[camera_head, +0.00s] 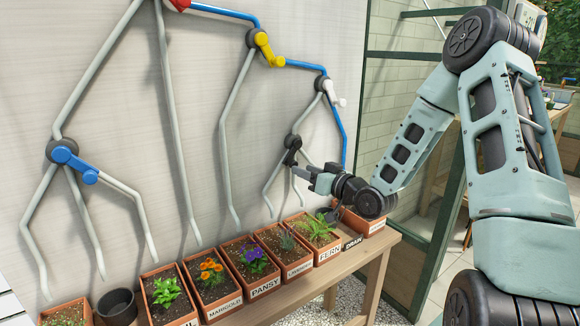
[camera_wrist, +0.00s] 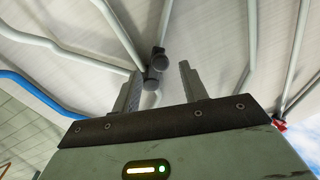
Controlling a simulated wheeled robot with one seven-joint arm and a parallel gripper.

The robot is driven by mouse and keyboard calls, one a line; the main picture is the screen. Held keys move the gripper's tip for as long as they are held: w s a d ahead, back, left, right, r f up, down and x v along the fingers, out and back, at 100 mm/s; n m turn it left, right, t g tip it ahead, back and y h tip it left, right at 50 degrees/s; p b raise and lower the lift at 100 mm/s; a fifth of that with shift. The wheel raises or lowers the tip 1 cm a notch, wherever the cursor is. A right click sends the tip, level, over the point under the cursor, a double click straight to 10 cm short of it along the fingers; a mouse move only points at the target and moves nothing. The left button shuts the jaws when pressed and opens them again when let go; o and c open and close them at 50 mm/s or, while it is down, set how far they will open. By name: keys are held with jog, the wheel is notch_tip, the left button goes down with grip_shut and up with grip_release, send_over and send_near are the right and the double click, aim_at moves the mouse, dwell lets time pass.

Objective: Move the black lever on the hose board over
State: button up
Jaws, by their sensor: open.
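The black lever (camera_head: 291,156) sits on a dark round hub on the pale hose board (camera_head: 100,50), at the lower right of the pipe branches. Its handle points downward, slightly left. My gripper (camera_head: 311,174) is just right of and below the lever, its fingers toward the board. In the wrist view the black lever (camera_wrist: 156,62) shows between and beyond the tips of my open gripper (camera_wrist: 160,76). The jaws look empty; I cannot tell whether a finger touches the lever.
A blue lever (camera_head: 75,162), a yellow lever (camera_head: 266,48), a white lever (camera_head: 331,91) and a red lever (camera_head: 180,4) are on the same board. Grey pipes run down from them. Below, labelled planters and a dark pot (camera_head: 117,306) stand on a wooden bench (camera_head: 378,250).

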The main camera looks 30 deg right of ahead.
aim_at(290, 162)
jog(key=w, duration=0.4)
jog(key=w+a, duration=0.1)
jog(key=w, duration=0.2)
jog(key=shift+a, duration=0.1)
